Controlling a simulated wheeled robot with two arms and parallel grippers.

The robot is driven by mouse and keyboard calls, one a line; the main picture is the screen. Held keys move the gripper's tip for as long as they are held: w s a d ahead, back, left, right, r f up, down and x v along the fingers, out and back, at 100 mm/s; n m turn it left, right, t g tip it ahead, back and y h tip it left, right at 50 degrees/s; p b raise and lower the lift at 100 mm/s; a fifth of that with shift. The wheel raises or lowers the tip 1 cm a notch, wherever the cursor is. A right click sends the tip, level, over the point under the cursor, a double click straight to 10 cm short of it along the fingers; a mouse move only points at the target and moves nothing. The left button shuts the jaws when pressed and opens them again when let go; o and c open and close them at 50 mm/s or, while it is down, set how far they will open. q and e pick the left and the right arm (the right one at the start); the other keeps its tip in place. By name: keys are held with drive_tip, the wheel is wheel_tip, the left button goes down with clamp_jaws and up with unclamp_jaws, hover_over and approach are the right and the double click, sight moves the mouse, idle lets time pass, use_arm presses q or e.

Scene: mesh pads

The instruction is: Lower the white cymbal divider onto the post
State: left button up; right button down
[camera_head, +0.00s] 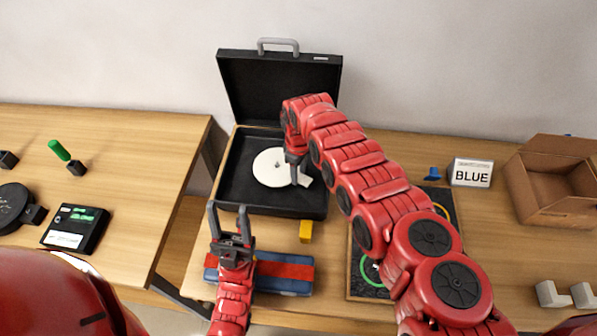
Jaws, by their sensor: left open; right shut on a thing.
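The white cymbal divider (268,170) is a flat round disc with a tab at its right side. It shows inside the open black case (240,200), over the case floor. My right gripper (296,178) reaches down into the case and is shut on the divider near the tab. I cannot tell whether the divider touches the floor or hangs just above it. The post is not visible; the divider or my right arm may hide it. My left gripper (230,212) is open and empty, in front of the case.
A blue and red bundle (290,271) and a yellow block (306,231) lie before the case. A dark board (358,280) is partly behind my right arm. A BLUE sign (471,173) and a cardboard box (553,187) stand right. The case lid (270,90) stands open behind.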

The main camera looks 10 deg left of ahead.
drive_tip(key=shift+c, duration=1.8)
unclamp_jaws()
drive_tip(key=shift+r, duration=0.1)
wheel_tip(320, 180, up, 17)
drive_tip(key=p, duration=1.2)
drive_tip(key=shift+r, duration=0.15)
